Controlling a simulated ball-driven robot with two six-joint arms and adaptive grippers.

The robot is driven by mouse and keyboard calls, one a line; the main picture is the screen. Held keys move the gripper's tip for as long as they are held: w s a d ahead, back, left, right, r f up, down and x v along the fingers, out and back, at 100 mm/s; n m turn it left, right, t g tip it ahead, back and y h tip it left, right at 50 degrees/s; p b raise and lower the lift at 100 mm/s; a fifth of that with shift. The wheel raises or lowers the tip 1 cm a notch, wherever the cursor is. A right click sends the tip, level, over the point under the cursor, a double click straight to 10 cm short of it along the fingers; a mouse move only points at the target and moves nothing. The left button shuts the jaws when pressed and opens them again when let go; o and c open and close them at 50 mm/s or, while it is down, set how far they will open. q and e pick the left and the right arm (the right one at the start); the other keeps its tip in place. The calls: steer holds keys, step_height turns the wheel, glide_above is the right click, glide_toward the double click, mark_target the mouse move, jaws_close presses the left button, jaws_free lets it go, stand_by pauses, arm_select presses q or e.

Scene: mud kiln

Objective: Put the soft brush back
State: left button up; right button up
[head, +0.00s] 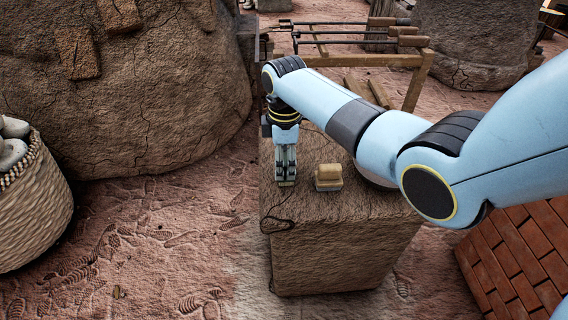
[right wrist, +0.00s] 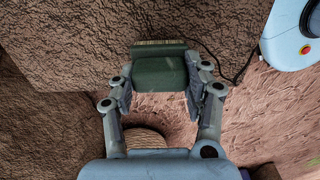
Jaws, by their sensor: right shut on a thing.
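My right gripper (head: 286,183) points down over the near left part of the top of a rough brown block (head: 340,255). In the right wrist view it is shut on a dark green brush body (right wrist: 160,72) with a pale bristle-like edge, apparently the soft brush. The brush is mostly hidden by the fingers in the head view, and I cannot tell if it touches the block. A tan, rounded piece on a grey base (head: 328,178) stands on the block just right of the gripper, apart from it. My left gripper is not in view.
A thin dark cord (head: 277,224) hangs over the block's front left edge. A woven basket (head: 38,205) of pale stones stands at the left, before a large mud kiln (head: 120,90). A wooden rack (head: 345,60) stands behind, bricks (head: 520,260) at the right.

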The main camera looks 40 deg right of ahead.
steer(key=o, duration=1.3)
steer(key=shift+o, duration=0.2)
step_height(320, 180, up, 12)
steer(key=p, duration=0.4)
